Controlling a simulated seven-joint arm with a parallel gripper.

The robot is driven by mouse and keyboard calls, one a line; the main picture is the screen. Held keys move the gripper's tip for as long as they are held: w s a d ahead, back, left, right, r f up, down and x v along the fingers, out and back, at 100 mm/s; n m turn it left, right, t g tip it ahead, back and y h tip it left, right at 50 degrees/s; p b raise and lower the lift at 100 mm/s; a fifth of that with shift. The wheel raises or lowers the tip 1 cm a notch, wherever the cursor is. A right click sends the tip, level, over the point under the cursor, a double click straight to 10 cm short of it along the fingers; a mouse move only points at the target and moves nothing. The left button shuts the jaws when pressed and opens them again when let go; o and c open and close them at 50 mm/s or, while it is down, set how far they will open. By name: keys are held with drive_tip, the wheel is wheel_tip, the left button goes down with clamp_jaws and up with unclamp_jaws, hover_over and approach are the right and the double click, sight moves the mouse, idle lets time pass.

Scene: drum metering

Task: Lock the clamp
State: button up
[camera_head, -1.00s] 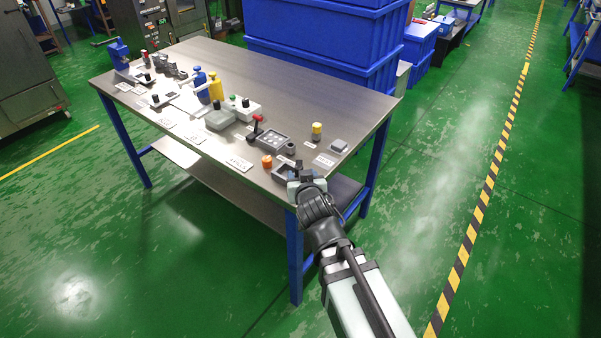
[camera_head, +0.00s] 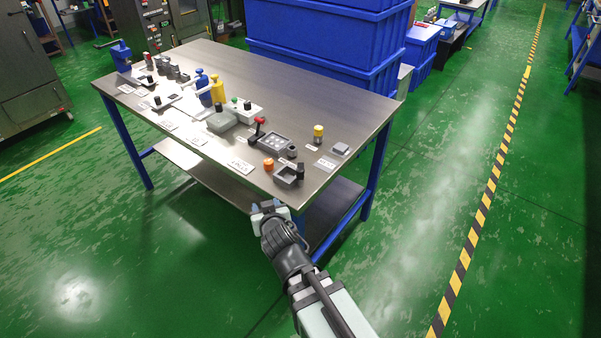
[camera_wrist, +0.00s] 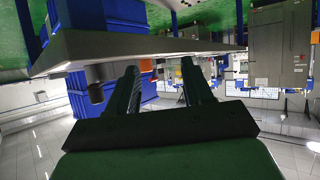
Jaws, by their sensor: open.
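A red-handled lever (camera_head: 258,128) stands upright on the table beside a grey block with round pockets (camera_head: 274,142); it looks like the clamp, but whether it is locked cannot be told. My gripper (camera_head: 267,205) is in front of the table's near edge, below and to the right of the lever in the head view, and apart from it. In the wrist view my gripper (camera_wrist: 160,68) shows two separated fingers with nothing between them. The red handle cannot be made out in the wrist view.
An orange knob (camera_head: 268,164) and a small grey open box (camera_head: 288,175) are near the table's front edge. A yellow-topped post (camera_head: 318,133) stands behind them. Bottles and several fixtures fill the left side. The metal tabletop (camera_head: 330,105) is bare at the back.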

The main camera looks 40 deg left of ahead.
drive_tip(key=s+f+n, duration=0.3)
drive_tip(key=f, duration=0.1)
drive_tip(key=n+t+h, duration=0.3)
drive_tip(key=n+t, duration=0.6)
drive_tip(key=n, duration=1.7)
approach(299, 175)
drive_tip(key=x, duration=1.1)
drive_tip(key=shift+w, duration=0.2)
drive_tip(key=shift+c, duration=0.4)
